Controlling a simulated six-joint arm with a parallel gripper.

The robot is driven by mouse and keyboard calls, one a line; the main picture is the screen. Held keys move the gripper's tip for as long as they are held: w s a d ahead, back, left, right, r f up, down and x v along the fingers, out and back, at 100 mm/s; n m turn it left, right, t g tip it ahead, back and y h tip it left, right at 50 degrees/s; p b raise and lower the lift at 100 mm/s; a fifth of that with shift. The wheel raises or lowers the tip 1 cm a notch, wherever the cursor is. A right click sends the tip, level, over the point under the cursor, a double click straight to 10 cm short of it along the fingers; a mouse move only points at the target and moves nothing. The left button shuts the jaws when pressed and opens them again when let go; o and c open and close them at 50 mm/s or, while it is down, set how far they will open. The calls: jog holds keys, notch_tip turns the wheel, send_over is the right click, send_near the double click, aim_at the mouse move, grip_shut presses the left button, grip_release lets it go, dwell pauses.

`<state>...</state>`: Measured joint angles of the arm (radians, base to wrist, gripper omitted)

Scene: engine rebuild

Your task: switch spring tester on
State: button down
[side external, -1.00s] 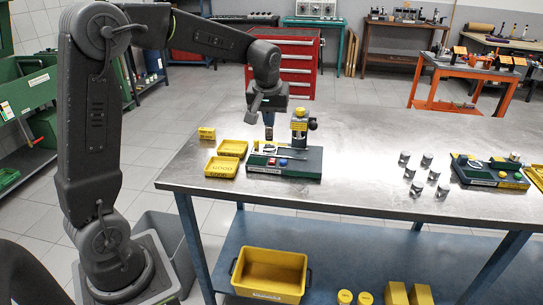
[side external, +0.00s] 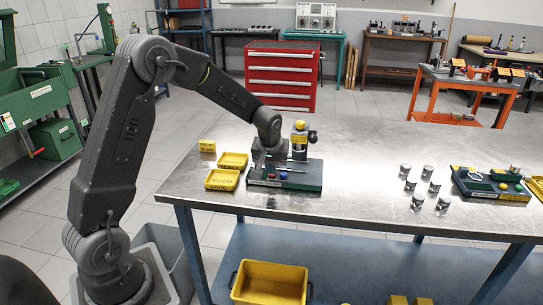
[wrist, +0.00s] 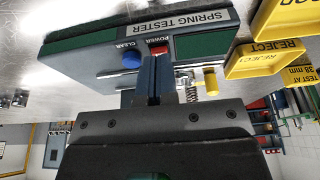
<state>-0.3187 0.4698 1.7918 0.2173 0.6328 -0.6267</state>
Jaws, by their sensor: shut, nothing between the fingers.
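The spring tester (side external: 285,180) is a dark green and grey bench unit with an upright column, near the left end of the metal table. Its front label reads SPRING TESTER in the wrist view (wrist: 178,25). A red button (wrist: 160,50) marked POWER and a blue button (wrist: 131,58) marked CLEAR sit side by side on it. My gripper (wrist: 153,62) is shut and empty, its fingertips right at the red button and partly covering it. I cannot tell whether they touch or press it. A coil spring (wrist: 193,93) shows beside the fingers.
Yellow GOOD (side external: 222,180) and REJECT (side external: 233,161) trays and a small yellow block (side external: 207,146) stand left of the tester. Several metal cylinders (side external: 417,202) and another green fixture (side external: 488,185) are to the right. Bare table lies between.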

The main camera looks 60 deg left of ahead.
jog(key=shift+f, duration=0.3)
jog(key=shift+s+d+f, duration=0.1)
jog(key=shift+f, duration=0.3)
jog(key=shift+w+a+r, duration=0.4)
jog(key=shift+w+a, duration=0.1)
jog(key=shift+w, duration=0.05)
dwell(0.3)
jog(key=s+d+v, duration=0.1)
jog(key=v, duration=1.2)
jog(key=shift+r, duration=0.2)
